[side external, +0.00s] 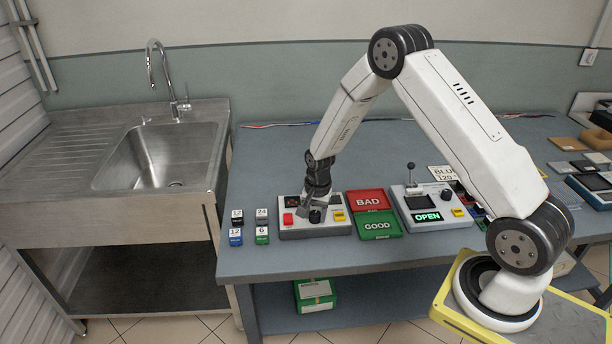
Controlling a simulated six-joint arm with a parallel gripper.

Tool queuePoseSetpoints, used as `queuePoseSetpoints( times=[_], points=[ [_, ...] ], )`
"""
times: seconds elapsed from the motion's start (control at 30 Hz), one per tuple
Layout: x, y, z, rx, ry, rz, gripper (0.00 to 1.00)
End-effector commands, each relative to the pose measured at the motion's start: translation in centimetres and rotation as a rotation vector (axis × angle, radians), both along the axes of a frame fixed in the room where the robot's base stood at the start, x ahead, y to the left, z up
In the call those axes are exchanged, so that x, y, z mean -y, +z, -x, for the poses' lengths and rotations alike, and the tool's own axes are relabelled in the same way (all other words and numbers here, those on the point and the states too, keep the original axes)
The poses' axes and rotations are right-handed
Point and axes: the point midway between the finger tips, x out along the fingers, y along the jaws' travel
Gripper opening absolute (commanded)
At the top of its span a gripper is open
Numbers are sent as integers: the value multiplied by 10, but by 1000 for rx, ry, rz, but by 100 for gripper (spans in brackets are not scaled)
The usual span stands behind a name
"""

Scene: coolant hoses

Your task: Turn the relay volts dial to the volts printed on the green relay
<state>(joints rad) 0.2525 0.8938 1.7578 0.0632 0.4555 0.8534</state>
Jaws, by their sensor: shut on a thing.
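The green relay (262,236) stands at the left of the bench, in the front row of a small group; its white top seems to read 6. The relay tester (298,233) is a light box to its right, with a black dial (316,217) in the middle. My gripper (316,209) points down over this box and is shut on the dial. The fingers hide part of the dial, and its pointer and scale are too small to read. The tester's dark display (292,201) shows no figure I can read.
Beside the green relay are a blue relay (236,238), a black relay (237,217) and a grey relay (262,216). Red BAD (352,201) and green GOOD (364,235) trays lie right of the tester, then a lever box (404,217) reading OPEN. A sink (158,160) is left.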

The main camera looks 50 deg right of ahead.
Motion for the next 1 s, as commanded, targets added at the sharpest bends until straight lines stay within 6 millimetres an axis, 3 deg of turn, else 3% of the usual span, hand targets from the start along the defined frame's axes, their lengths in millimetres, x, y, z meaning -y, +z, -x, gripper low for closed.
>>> queuePoseSetpoints(
  times=[1.0],
  points=[
    [2, 0, -1, 2, 965, 1, 0]
  ],
)
